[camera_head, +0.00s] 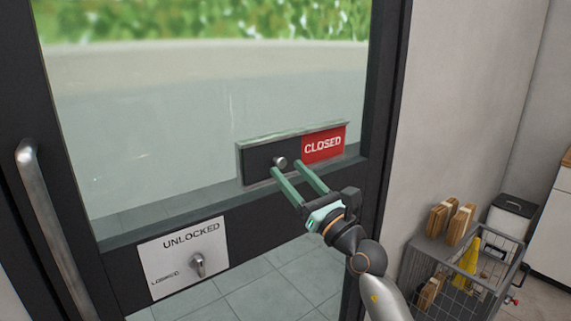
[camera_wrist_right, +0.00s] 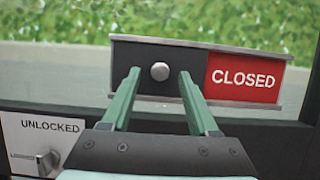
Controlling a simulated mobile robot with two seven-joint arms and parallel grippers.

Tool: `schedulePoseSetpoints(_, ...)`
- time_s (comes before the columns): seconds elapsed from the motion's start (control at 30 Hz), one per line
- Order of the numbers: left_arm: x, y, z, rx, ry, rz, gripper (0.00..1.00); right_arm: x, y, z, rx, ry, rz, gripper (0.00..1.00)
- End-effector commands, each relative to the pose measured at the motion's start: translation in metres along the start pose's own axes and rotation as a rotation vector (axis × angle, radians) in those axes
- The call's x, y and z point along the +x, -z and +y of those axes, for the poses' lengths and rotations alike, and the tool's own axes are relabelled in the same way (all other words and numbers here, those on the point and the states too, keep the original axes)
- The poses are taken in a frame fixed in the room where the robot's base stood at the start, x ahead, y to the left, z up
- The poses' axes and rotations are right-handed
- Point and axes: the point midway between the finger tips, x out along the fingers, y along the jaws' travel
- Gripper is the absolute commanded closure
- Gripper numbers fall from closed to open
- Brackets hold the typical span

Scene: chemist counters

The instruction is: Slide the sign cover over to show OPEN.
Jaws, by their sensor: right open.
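The sign (camera_head: 293,151) is mounted on the glass door. Its dark sliding cover (camera_head: 258,160) sits over the left half, and the red CLOSED panel (camera_head: 323,145) shows on the right. A round metal knob (camera_head: 280,162) stands on the cover; it also shows in the right wrist view (camera_wrist_right: 160,71). My right gripper (camera_head: 296,167) is open, with its two green fingers at the cover. In the right wrist view the fingertips (camera_wrist_right: 158,76) lie on either side of the knob with gaps; whether they touch it I cannot tell. My left gripper is out of view.
Below the sign is a white UNLOCKED plate (camera_head: 184,257) with a lock knob (camera_head: 199,264). A metal door handle (camera_head: 50,215) is at the left. A wire basket (camera_head: 458,275) with paper parcels stands at the lower right, beside the wall.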

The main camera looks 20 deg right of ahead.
Motion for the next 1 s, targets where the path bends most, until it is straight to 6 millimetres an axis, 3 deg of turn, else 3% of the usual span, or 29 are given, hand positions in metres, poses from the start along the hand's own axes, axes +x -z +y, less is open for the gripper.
schedulePoseSetpoints(0.2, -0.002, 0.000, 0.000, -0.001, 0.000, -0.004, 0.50, 0.022, 0.000, 0.000, 0.001, 0.000, 0.000, 0.40)
schedulePoseSetpoints(0.57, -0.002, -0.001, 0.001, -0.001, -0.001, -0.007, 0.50, 0.026, 0.000, 0.000, 0.001, 0.001, 0.000, 0.40)
schedulePoseSetpoints(1.0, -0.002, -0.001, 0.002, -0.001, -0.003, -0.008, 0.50, 0.026, 0.000, 0.000, 0.001, 0.001, 0.000, 0.89)
